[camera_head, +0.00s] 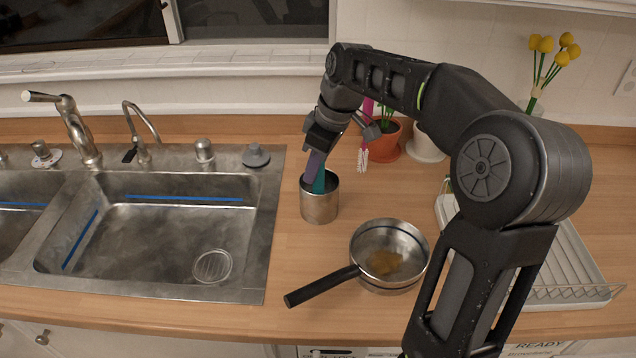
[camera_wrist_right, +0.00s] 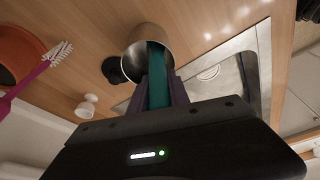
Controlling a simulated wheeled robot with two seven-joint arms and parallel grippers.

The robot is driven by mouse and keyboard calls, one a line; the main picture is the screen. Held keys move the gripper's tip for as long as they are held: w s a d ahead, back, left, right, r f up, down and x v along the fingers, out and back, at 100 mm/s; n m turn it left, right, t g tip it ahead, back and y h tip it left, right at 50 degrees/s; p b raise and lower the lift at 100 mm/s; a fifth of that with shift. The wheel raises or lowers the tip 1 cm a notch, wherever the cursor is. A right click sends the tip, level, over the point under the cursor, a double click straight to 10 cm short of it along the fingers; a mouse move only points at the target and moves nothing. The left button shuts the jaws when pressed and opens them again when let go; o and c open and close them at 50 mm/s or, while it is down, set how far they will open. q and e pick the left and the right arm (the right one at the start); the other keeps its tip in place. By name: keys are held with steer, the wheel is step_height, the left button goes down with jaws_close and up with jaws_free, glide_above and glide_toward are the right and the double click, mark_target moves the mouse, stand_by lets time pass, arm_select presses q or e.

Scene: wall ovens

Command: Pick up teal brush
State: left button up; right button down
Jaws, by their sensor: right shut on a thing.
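The teal brush (camera_head: 319,182) stands in a metal cup (camera_head: 320,207) on the wooden counter, right of the sink. Its lower end is hidden inside the cup. My right gripper (camera_head: 316,167) comes down from above and is shut on the brush's upper part, with its purplish fingers at the cup's mouth. In the right wrist view the teal brush (camera_wrist_right: 157,75) lies between the two fingers (camera_wrist_right: 158,90) and runs into the open cup (camera_wrist_right: 146,40). My left gripper is not in view.
A pan (camera_head: 390,255) with brown contents sits in front of the cup, its black handle pointing left. A pink brush (camera_head: 363,155) and a terracotta pot (camera_head: 386,146) are behind. The sink (camera_head: 160,235) is left; a dish rack (camera_head: 570,270) is right.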

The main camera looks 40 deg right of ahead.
step_height(320, 180, up, 9)
steer(key=shift+f, duration=0.1)
step_height(320, 180, up, 9)
steer(key=p, duration=0.8)
stand_by(0.5)
